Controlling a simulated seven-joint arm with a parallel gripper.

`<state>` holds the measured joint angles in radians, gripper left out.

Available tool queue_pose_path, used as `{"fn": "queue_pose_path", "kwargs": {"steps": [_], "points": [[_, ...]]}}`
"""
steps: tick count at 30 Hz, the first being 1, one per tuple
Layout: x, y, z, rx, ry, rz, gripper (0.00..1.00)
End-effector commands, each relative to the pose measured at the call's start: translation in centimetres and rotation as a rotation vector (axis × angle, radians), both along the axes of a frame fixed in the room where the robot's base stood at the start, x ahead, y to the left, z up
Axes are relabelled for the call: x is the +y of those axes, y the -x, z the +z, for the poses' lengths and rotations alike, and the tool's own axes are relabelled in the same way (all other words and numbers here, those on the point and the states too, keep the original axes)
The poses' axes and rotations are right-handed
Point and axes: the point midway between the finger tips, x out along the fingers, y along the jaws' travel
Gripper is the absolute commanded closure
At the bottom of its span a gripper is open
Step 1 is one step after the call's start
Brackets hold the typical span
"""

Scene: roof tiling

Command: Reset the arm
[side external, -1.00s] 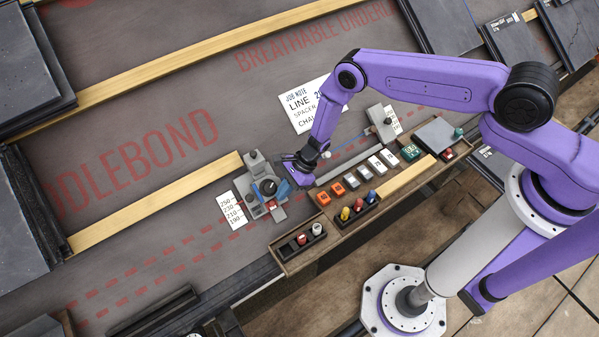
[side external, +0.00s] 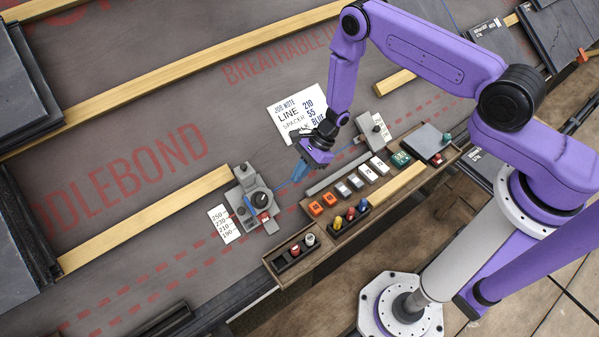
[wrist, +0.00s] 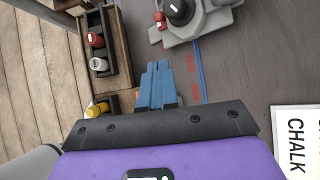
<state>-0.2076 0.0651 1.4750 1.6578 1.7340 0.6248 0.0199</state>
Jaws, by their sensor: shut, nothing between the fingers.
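My gripper (side external: 306,151) is above the roof underlay, between the grey chalk-line device (side external: 254,198) and a second grey block (side external: 373,131). Its blue fingers are shut with nothing between them. In the wrist view the shut fingers (wrist: 158,85) point toward the device with its black knob (wrist: 180,10). A blue line (side external: 291,180) runs over the underlay from the device toward the grey block. The job note (side external: 297,110) lies just behind my gripper and reads line 210, spacer 55, blue.
A wooden tray (side external: 318,222) along the front holds orange, grey, white and green blocks and coloured bottles. A gauge card (side external: 224,224) lies left of the device. Slates (side external: 32,85) are stacked at the left. Yellow battens (side external: 147,218) cross the underlay.

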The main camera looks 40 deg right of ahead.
Motion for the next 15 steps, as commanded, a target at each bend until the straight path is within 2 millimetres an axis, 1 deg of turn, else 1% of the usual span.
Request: {"fn": "queue_pose_path", "kwargs": {"steps": [10,13,14,15], "points": [[0.1,-0.1,0.3,-0.005,-0.002,0.010,1.00],[0.7,-0.3,1.7,-0.028,-0.011,0.067,1.00],[1.0,-0.4,2.4,-0.038,-0.016,0.096,1.00],[1.4,-0.4,3.5,-0.056,-0.022,0.145,1.00]]}}
